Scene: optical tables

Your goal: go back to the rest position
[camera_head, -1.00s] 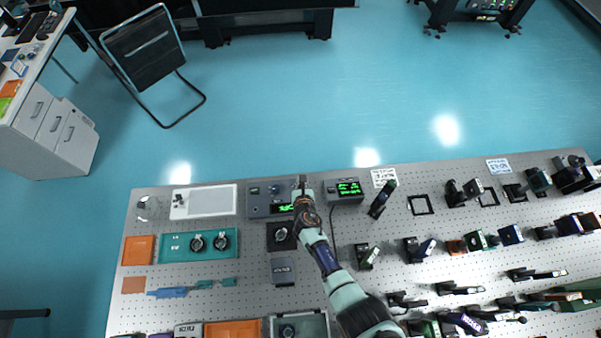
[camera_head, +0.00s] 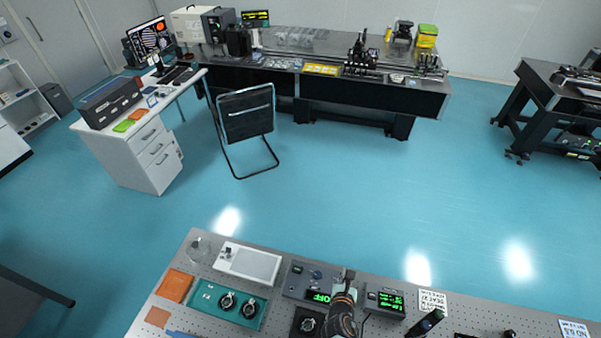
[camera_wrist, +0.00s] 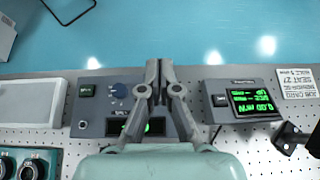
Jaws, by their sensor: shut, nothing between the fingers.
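My gripper (camera_head: 346,275) is over the far edge of the perforated optical table (camera_head: 402,329), in front of a grey control box (camera_head: 297,283) with a green display. In the wrist view my gripper (camera_wrist: 157,66) has its two fingers together with nothing between them. The control box (camera_wrist: 90,122) lies beneath the fingers there and is partly hidden by them. I cannot tell whether the fingertips touch it.
A meter with a green readout (camera_head: 385,300) stands just right of my gripper. A teal tray (camera_head: 203,298) with two round black parts and a white panel (camera_head: 258,264) are to the left. A chair (camera_head: 246,115) and a back bench (camera_head: 420,98) stand beyond open floor.

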